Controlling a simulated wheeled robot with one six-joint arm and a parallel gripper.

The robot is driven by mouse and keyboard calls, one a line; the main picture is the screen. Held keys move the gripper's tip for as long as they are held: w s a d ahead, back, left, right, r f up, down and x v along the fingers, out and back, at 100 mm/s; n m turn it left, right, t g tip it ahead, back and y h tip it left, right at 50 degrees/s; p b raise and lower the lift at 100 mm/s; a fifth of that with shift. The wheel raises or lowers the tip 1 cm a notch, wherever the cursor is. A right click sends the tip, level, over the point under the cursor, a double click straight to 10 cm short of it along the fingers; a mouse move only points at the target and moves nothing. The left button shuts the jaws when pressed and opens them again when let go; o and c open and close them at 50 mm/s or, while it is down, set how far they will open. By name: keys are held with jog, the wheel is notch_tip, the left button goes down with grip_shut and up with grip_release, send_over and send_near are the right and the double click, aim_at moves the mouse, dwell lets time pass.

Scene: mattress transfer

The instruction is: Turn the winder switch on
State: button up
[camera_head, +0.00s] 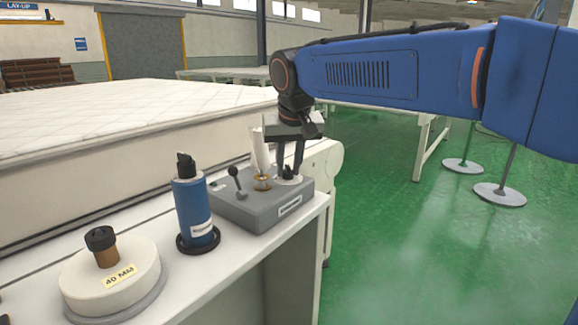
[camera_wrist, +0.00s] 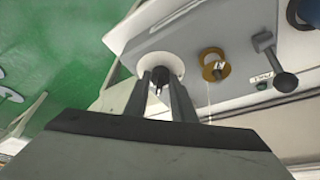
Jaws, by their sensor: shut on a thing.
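A grey box (camera_head: 262,212) stands at the right end of the white bench, and it also shows in the wrist view (camera_wrist: 187,42). On it are a black lever with a round knob (camera_head: 234,173), a brass ring (camera_head: 262,184) and a white disc (camera_head: 291,181) with a small dark piece at its middle. The lever (camera_wrist: 268,46), brass ring (camera_wrist: 208,72) and disc (camera_wrist: 172,58) show in the wrist view. My gripper (camera_head: 288,172) points down at the disc, its fingers (camera_wrist: 160,92) shut on the dark piece (camera_wrist: 158,88), apart from the lever.
A blue canister (camera_head: 192,208) and a white roll marked 40 MM (camera_head: 112,275) stand left of the box on the bench. A white cone (camera_head: 258,150) rises close left of my gripper. A large mattress (camera_head: 120,120) lies behind. Green floor (camera_head: 430,250) is open at right.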

jog(key=shift+m+h, duration=0.3)
jog(key=shift+m, duration=0.3)
jog(key=o, duration=1)
jog(key=v, duration=1.7)
jog(key=shift+s+r, duration=0.1)
jog(key=shift+s, duration=0.05)
jog(key=s+d+f, duration=0.7)
jog(key=d+f, duration=0.4)
jog(key=d, duration=0.1)
jog(key=s+d+f, duration=0.7)
jog(key=d+f, duration=0.5)
jog(key=shift+m, duration=0.6)
jog(key=s+d+f, duration=0.1)
jog(key=s+f, duration=0.2)
jog(key=f, duration=0.1)
jog(key=s+d+f, duration=0.2)
jog(key=s+f, duration=0.1)
jog(key=f, duration=0.1)
jog(key=s+d+f, duration=0.2)
jog(key=f, duration=0.3)
jog(key=shift+s, duration=0.4)
